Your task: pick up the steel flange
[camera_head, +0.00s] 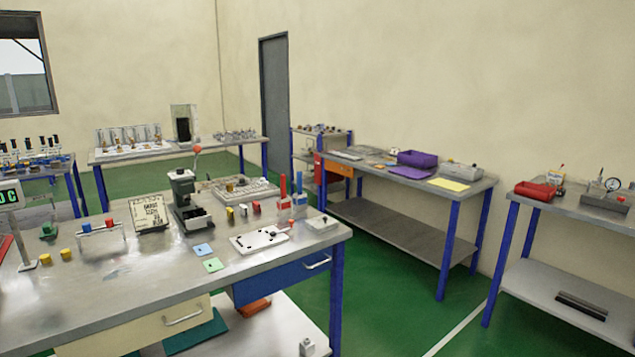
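I cannot make out a steel flange for certain at this distance. Small grey metal parts (235,134) stand on the back table, too small to tell apart. A small grey part (307,346) sits on the lower shelf of the near workbench (130,290), its kind unclear. Neither of my grippers shows in the head view.
The near bench carries a press (187,200), a white plate (258,241) and yellow caps (66,254). A purple bin (417,159) stands on the right-hand bench (470,190). A red tray (535,190) is on the far right table. Green floor (385,290) lies free between the benches.

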